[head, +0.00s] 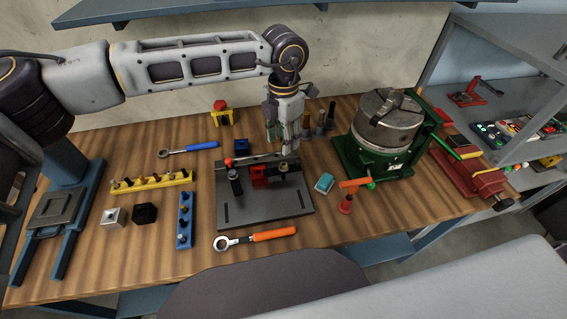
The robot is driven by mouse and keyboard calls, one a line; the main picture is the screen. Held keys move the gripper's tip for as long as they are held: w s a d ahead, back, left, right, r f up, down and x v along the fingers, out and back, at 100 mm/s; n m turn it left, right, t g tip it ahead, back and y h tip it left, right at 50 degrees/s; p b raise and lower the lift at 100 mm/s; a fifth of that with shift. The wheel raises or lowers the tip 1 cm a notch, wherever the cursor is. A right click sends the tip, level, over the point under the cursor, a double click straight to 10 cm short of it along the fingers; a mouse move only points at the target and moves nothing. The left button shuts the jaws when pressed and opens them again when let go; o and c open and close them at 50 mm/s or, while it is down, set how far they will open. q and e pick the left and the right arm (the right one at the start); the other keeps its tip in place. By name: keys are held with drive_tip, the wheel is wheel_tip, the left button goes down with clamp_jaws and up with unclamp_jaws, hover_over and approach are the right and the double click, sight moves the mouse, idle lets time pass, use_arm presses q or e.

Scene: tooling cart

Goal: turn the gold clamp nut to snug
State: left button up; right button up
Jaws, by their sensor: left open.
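A dark grey fixture plate (262,207) lies in the middle of the wooden bench, with a red block (259,176) and black clamp posts on it. A small gold-coloured piece (283,168), which looks like the clamp nut, sits just right of the red block; it is too small to tell its seating. My left gripper (289,150) points down just above and behind this piece, at the plate's back edge. Its jaws are open, and I see nothing held in them. Whether a finger touches the fixture is not clear. My right gripper is not in view.
An orange-handled wrench (270,234) lies in front of the plate, a blue-handled one (190,149) behind left. A green rotary vise (375,165) stands right, with a red-orange tool (347,199) before it. Yellow (150,183) and blue (184,222) racks stand left.

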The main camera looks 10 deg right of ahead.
sight(284, 164)
use_arm(q)
wheel_tip(284, 164, down, 4)
drive_tip(key=shift+r+b, duration=0.1)
drive_tip(key=shift+b, duration=0.45)
wheel_tip(284, 164, down, 5)
drive_tip(key=shift+b, duration=0.75)
drive_tip(key=shift+f, duration=0.6)
drive_tip(key=shift+c, duration=0.7)
clamp_jaws()
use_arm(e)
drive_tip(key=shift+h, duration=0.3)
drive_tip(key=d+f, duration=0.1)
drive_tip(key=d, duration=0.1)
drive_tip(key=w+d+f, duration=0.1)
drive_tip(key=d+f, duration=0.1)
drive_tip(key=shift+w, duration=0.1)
